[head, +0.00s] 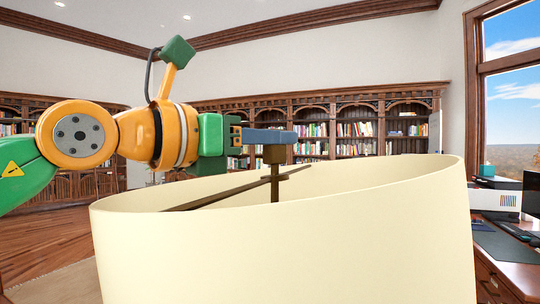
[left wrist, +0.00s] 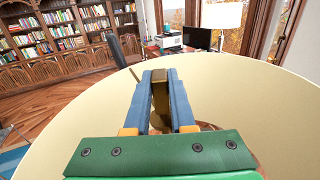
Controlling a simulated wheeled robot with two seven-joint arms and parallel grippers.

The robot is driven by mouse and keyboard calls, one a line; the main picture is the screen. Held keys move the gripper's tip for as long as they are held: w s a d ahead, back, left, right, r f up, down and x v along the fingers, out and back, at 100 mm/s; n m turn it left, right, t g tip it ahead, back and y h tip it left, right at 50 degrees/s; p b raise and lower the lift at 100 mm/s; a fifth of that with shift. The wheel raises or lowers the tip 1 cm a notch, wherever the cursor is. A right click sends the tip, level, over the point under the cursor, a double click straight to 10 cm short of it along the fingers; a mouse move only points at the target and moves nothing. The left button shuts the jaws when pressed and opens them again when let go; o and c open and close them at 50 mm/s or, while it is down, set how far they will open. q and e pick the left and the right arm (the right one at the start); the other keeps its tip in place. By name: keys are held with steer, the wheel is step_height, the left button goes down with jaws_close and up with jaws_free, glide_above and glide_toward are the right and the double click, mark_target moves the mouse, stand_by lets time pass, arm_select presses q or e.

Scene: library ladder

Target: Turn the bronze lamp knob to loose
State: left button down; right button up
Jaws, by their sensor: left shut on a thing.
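The bronze lamp knob (head: 274,155) sits on a thin upright rod above the open top of a large cream lampshade (head: 290,245). My left gripper (head: 284,137) reaches in level from the left, over the shade, with its blue-grey fingers at the knob. In the left wrist view, the left gripper's fingers (left wrist: 164,78) are closed on the bronze knob (left wrist: 160,98), which shows between them. The fingers hide part of the knob. My right gripper is in neither view.
A bronze crossbar (head: 240,188) spans the shade's opening below the knob. The shade's rim lies close under my left gripper. A desk (head: 510,250) with a monitor (head: 532,192) stands at the right by a window. Bookshelves (head: 345,130) line the far wall.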

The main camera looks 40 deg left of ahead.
arm_select(q)
steer(key=shift+d+n+y+b, duration=0.15)
steer(key=shift+n+y, duration=1)
steer(key=shift+y, duration=0.65)
steer(key=shift+n+y+b, duration=0.15)
steer(key=shift+n+y, duration=1)
steer(key=shift+y, duration=0.95)
steer(key=c, duration=0.8)
jaws_free()
steer(key=shift+w, duration=0.1)
steer(key=shift+o, duration=0.2)
steer(key=b+v, duration=0.1)
steer(key=v, duration=0.6)
steer(key=shift+s, duration=0.2)
steer(key=shift+w, duration=0.1)
steer(key=shift+w, duration=0.1)
